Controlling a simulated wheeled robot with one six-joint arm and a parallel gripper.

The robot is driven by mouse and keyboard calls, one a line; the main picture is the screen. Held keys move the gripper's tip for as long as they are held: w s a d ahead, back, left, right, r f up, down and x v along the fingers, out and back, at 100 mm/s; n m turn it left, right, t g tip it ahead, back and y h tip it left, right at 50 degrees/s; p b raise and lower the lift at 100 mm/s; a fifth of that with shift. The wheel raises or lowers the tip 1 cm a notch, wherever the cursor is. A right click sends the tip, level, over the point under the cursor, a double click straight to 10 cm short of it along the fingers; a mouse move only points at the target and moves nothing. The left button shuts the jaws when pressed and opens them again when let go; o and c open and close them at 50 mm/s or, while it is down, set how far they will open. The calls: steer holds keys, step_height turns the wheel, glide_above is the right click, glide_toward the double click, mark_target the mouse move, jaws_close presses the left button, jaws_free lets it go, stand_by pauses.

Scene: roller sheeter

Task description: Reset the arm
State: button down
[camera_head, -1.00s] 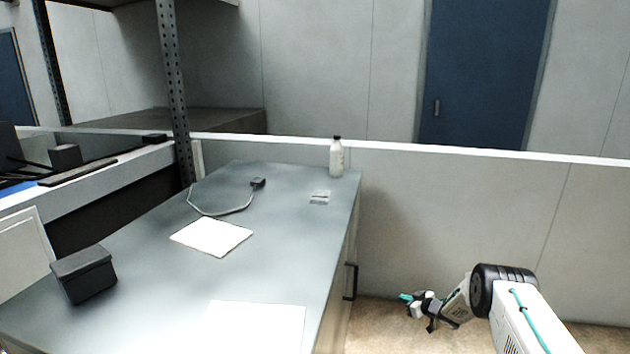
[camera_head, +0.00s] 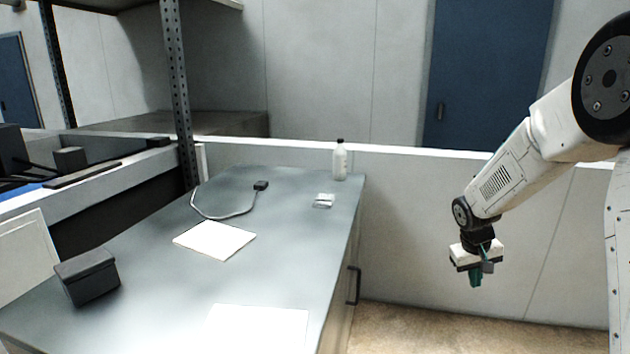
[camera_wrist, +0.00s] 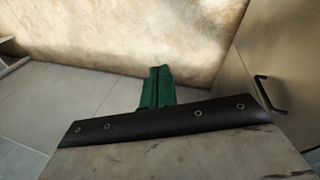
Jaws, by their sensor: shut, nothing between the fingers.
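My gripper (camera_head: 475,279) hangs at the end of my white arm, to the right of the grey table (camera_head: 270,275) and apart from it. Its green fingers point down. In the wrist view the green fingers (camera_wrist: 157,86) are together with nothing between them, over the floor. No held object shows in either view.
On the table are a white bottle (camera_head: 339,160), a small clear item (camera_head: 323,201), a cable with a dark plug (camera_head: 260,186), white sheets (camera_head: 214,240) and a dark box (camera_head: 87,276). A cabinet handle (camera_head: 354,285) juts out on the table's right side. A low wall (camera_head: 420,220) stands behind.

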steer(key=s+a+r+y, duration=0.1)
steer(key=s+a+r, duration=0.3)
steer(key=s, duration=0.8)
steer(key=s+a+r+y, duration=0.1)
steer(key=s+a+r, duration=0.4)
steer(key=s+r, duration=0.3)
steer(key=s+a+r, duration=0.4)
steer(key=s+r, duration=0.2)
steer(key=s, duration=1)
steer(key=shift+s+a+y, duration=0.25)
steer(key=shift+s+y, duration=0.05)
steer(key=shift+y, duration=0.1)
